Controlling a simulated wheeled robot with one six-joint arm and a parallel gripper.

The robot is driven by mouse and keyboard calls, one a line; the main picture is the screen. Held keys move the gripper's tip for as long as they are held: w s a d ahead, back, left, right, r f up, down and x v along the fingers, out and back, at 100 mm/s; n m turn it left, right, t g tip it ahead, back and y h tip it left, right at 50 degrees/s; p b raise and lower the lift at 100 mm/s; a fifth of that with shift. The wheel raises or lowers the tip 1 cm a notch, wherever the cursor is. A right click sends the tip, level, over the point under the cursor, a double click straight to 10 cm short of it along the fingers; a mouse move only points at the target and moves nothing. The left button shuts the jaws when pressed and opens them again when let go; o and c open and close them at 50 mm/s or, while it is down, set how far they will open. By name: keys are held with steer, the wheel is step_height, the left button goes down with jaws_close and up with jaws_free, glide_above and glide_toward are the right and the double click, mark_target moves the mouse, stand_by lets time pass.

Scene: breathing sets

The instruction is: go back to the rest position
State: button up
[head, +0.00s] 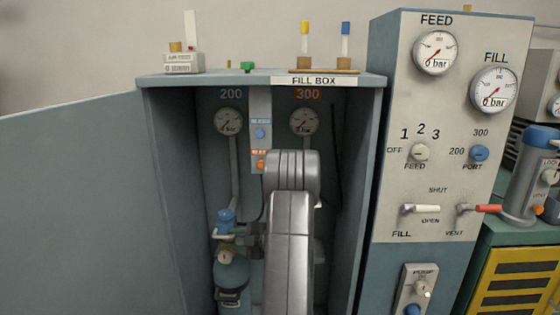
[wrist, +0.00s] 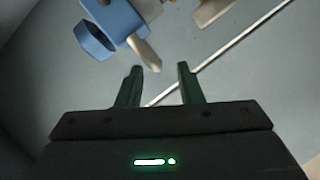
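My gripper (wrist: 159,82) shows in the wrist view with its two dark fingers apart and nothing between them. In the head view my grey arm reaches into the open fill box (head: 160,180) and hides much of its right half. The gripper end is at the left of the arm, close to a cylinder (head: 231,275) with a blue valve (head: 226,217). In the wrist view a blue fitting (wrist: 117,18) with a beige lever (wrist: 146,54) lies just beyond the fingertips, apart from them.
The box door (head: 75,200) stands open at the left. Two gauges (head: 228,121) (head: 304,121) hang on the back wall. The control panel (head: 440,180) stands at the right, with a white-handled FILL lever (head: 425,209) and a red-handled VENT lever (head: 487,208).

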mark_target(223, 236)
steer(key=x, duration=0.2)
steer(key=r+x, duration=0.1)
steer(key=x, duration=0.1)
steer(key=shift+w+a+f, duration=0.1)
steer(key=shift+w+a, duration=0.05)
steer(key=shift+a, duration=0.05)
steer(key=shift+r+p, duration=0.3)
